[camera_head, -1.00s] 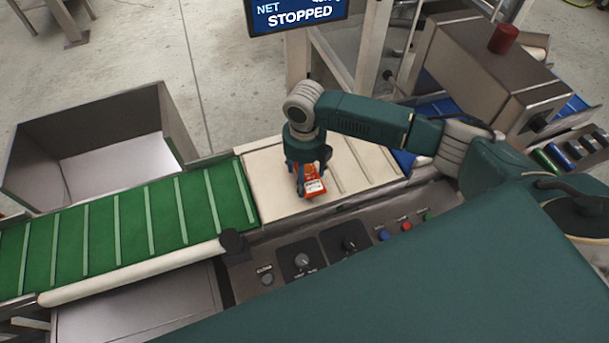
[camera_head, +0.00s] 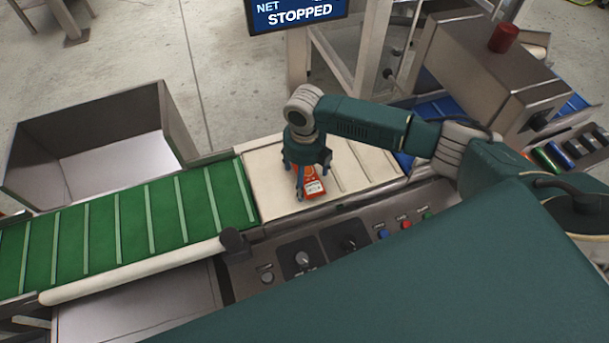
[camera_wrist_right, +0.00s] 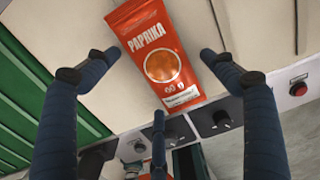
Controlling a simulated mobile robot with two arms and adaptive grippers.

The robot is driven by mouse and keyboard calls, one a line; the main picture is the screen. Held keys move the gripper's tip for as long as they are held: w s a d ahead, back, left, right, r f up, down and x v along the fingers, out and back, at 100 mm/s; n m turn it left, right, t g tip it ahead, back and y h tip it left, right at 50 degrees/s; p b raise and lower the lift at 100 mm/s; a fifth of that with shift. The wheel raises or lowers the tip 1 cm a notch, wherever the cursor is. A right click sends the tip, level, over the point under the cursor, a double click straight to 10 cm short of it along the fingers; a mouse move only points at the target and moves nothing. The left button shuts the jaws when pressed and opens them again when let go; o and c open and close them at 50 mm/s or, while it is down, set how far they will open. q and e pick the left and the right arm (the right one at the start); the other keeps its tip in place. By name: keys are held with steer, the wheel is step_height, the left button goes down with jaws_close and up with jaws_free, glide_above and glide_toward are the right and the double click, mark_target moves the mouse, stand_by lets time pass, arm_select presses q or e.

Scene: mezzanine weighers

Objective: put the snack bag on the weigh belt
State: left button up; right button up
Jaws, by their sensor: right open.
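The snack bag (camera_head: 314,188) is a red pouch with a white lower band, lying on the cream weigh belt (camera_head: 275,200). In the right wrist view the bag (camera_wrist_right: 160,55) reads "PAPRIKA" and lies flat, face up. My right gripper (camera_head: 308,172) is just above the bag and hides part of it in the head view. Its fingers (camera_wrist_right: 145,80) are spread wide, with the bag between and beyond them, and a gap shows on both sides. My left gripper is not in view.
A green cleated belt (camera_head: 120,225) adjoins on the left, and a blue belt (camera_head: 430,108) on the right. A grey open bin (camera_head: 95,120) stands behind the green belt. A control panel (camera_head: 320,250) runs along the front. A screen (camera_head: 298,12) reads "STOPPED".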

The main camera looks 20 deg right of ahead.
arm_select(q)
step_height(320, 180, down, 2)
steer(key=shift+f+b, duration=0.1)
steer(key=shift+b, duration=1)
arm_select(e)
step_height(320, 180, up, 12)
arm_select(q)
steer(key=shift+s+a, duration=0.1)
